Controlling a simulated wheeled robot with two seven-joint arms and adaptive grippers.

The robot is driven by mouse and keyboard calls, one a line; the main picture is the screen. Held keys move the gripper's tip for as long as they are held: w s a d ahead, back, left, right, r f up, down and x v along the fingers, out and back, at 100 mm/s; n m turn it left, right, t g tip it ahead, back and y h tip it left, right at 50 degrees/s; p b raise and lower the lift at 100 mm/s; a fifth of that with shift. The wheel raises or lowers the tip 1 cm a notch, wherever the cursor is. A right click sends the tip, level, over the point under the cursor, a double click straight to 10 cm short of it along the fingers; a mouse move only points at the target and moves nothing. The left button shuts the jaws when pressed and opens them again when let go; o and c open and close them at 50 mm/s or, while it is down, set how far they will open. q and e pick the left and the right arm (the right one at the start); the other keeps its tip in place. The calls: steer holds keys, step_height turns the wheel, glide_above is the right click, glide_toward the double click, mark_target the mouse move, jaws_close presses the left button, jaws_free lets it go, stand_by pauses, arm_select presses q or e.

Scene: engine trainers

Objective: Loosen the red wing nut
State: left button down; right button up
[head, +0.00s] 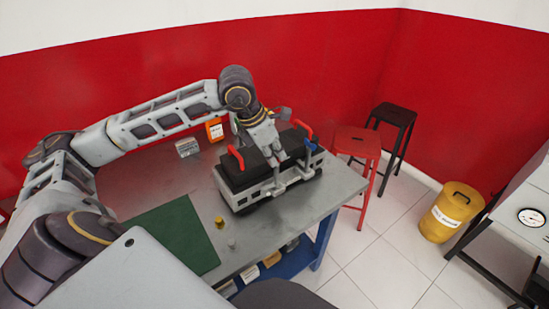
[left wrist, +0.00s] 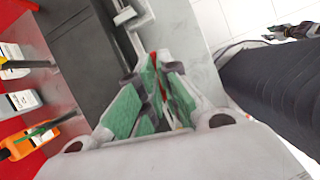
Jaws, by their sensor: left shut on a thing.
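The engine trainer (head: 243,180), a black-topped grey block with red handles, stands on the grey table. My left gripper (head: 274,163) reaches down over its front side. In the left wrist view, the green-padded fingers (left wrist: 156,78) are closed together at the block's edge. A small bit of red, the red wing nut (left wrist: 153,58), shows between the fingertips, and the fingers are shut on it. Most of the wing nut is hidden by the fingers, so its turn angle cannot be told. My right gripper is not in view.
A green mat (head: 168,238) lies at the table's front left. A small yellow cylinder (head: 219,222) and a grey one (head: 231,243) stand in front of the trainer. A red stool (head: 357,142) is right of the table.

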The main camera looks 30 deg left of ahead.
arm_select(q)
steer(key=shift+d+n+y+b, duration=0.1)
steer(key=shift+n+y+b, duration=0.3)
steer(key=shift+n, duration=0.5)
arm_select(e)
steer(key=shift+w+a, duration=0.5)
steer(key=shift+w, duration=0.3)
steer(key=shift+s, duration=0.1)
arm_select(q)
steer(key=c, duration=1.6)
jaws_free()
steer(key=shift+c, duration=0.2)
steer(key=v, duration=1.2)
steer(key=shift+f, duration=0.1)
